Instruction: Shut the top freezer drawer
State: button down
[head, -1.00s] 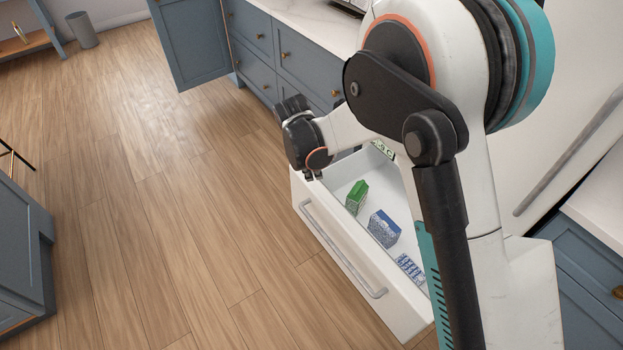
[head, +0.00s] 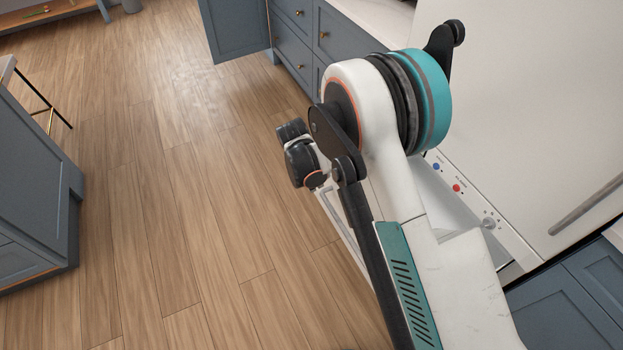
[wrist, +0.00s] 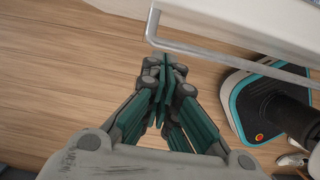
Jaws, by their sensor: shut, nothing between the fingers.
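The white top freezer drawer (head: 341,232) stands out from the freezer, mostly hidden behind my arm in the head view. A strip of its front and its grey bar handle (head: 347,229) show. In the wrist view the white drawer front (wrist: 245,28) and the handle (wrist: 225,52) run across the top right. My gripper (wrist: 168,68) is shut and empty, its fingertips close to the left end of the handle; whether they touch cannot be told. In the head view the fingers are largely hidden below my wrist. The drawer's contents are hidden.
The freezer's panel (head: 468,194) with blue and red marks lies right of my arm. Blue cabinets stand behind (head: 300,45), with one door open (head: 232,30), at lower right (head: 570,300) and at left (head: 35,190). Wooden floor (head: 170,180) between is clear.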

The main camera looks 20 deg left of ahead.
jog(key=w+d+f+b, duration=0.2)
jog(key=w, duration=0.1)
jog(key=shift+d+f, duration=0.25)
jog(key=shift+d, duration=0.1)
jog(key=shift+w+d+r, duration=0.1)
jog(key=shift+w+d, duration=0.05)
jog(key=shift+w, duration=0.05)
jog(key=shift+w, duration=0.1)
jog(key=w+d, duration=1.8)
jog(key=w, duration=0.3)
jog(key=shift+w+d, duration=0.25)
